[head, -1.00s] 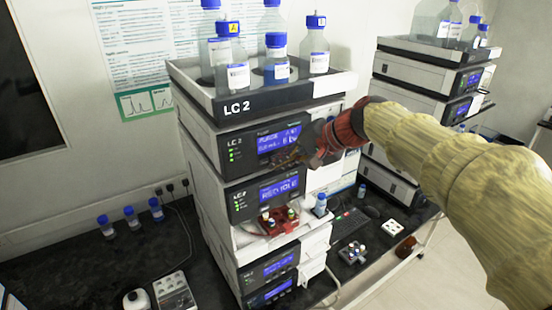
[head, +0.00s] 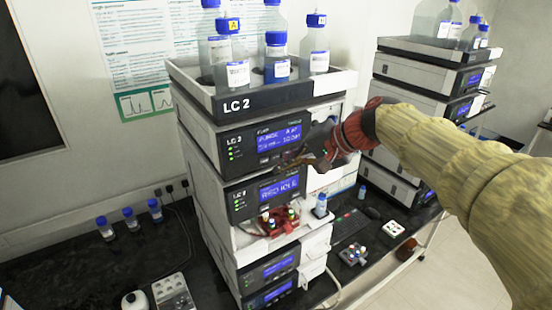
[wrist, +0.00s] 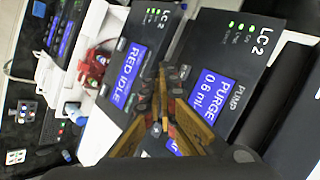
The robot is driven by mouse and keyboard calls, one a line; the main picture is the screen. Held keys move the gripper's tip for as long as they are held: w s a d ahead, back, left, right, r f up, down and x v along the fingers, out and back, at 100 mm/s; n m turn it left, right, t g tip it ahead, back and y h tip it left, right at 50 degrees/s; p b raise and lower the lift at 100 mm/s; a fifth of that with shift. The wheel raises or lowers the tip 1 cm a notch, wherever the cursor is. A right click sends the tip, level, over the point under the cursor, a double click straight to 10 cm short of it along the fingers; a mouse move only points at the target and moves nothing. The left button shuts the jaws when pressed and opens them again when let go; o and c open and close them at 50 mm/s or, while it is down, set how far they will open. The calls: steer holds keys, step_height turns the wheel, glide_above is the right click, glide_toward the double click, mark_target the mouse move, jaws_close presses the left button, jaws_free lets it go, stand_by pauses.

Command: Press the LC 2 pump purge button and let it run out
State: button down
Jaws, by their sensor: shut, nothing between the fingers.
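The LC 2 pump (head: 230,145) is the upper module of the near stack, just under the LC 2 bottle tray. Its blue screen (head: 280,138) is lit and shows a purge text. In the wrist view the pump screen (wrist: 205,95) reads "PURGE" and about 0.6 mL. My gripper (head: 284,160) is shut and empty, with its fingertips in front of the lower part of the pump front. The wrist view shows the closed fingers (wrist: 163,78) between the pump and the module below. I cannot make out the purge button; contact cannot be told.
The module below (head: 240,200) has a screen reading "RED IDLE" in the wrist view. A bottle tray (head: 285,97) with several blue-capped bottles tops the stack. A red rack (head: 280,222) of vials sits lower down. A second stack (head: 415,125) stands at right.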

steer(key=s, duration=0.1)
steer(key=s+d+b, duration=0.1)
steer(key=s+d, duration=0.1)
steer(key=shift+s+d+b, duration=0.25)
steer(key=shift+s+b, duration=0.1)
stand_by(0.4)
steer(key=s+d+f+n+h+b, duration=0.1)
steer(key=s+d+f+h+b, duration=0.1)
steer(key=s+d+f+b, duration=0.3)
steer(key=s+d+f+n+h+b, duration=0.1)
steer(key=s+d+f+h+b, duration=0.2)
steer(key=s+f, duration=0.9)
steer(key=s+d+f+n+h+b, duration=0.2)
steer(key=s+d+f+b, duration=0.5)
steer(key=f, duration=0.9)
steer(key=s+h+b, duration=0.1)
steer(key=b, duration=0.2)
steer(key=shift+s+d+f, duration=0.25)
steer(key=shift+d+f, duration=0.05)
steer(key=shift+d, duration=0.05)
stand_by(3.0)
